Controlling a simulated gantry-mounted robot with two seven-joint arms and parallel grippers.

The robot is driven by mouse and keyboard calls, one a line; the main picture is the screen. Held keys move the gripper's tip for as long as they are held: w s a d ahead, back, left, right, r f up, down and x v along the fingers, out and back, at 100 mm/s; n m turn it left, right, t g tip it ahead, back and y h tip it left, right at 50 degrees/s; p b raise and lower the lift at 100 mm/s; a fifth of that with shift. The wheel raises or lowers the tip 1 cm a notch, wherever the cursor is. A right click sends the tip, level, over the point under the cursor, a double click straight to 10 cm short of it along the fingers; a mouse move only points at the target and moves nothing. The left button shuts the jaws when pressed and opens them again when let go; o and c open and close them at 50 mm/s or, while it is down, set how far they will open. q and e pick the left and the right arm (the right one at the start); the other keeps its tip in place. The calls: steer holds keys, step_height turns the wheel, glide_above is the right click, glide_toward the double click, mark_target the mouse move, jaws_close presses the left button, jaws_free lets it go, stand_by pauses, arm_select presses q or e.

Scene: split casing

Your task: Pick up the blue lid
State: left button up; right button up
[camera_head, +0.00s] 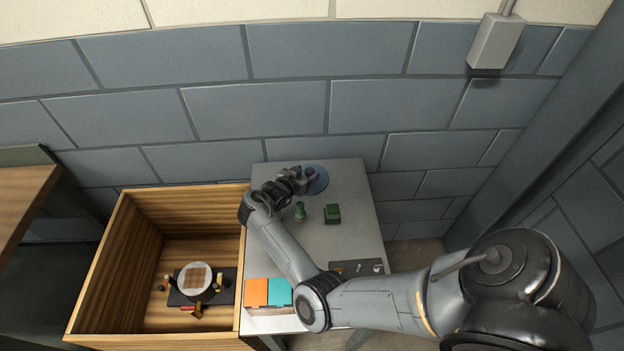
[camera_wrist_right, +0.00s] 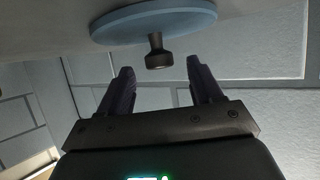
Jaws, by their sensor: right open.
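The blue lid (camera_head: 319,180) is a round disc lying near the back of the grey table. In the right wrist view the lid (camera_wrist_right: 180,24) shows with a dark knob (camera_wrist_right: 158,52) at its middle. My right gripper (camera_head: 308,175) is beside the lid and partly covers it in the head view. In the right wrist view the right gripper's two fingers (camera_wrist_right: 157,72) are apart, with the knob ahead of the gap between them. Nothing is held. My left gripper is not in view.
Green pieces (camera_head: 332,214) stand on the grey table (camera_head: 352,240). Orange (camera_head: 256,292) and teal (camera_head: 279,291) blocks sit at its front left, and a dark tray (camera_head: 350,267) at the front. A wooden crate (camera_head: 120,262) at left holds a white round part (camera_head: 195,279).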

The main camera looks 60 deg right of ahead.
steer(key=shift+x, duration=1)
steer(key=shift+s+d, duration=0.15)
steer(key=shift+a, duration=0.25)
steer(key=c, duration=0.4)
jaws_close()
steer(key=shift+r, duration=0.1)
steer(key=shift+r, duration=0.2)
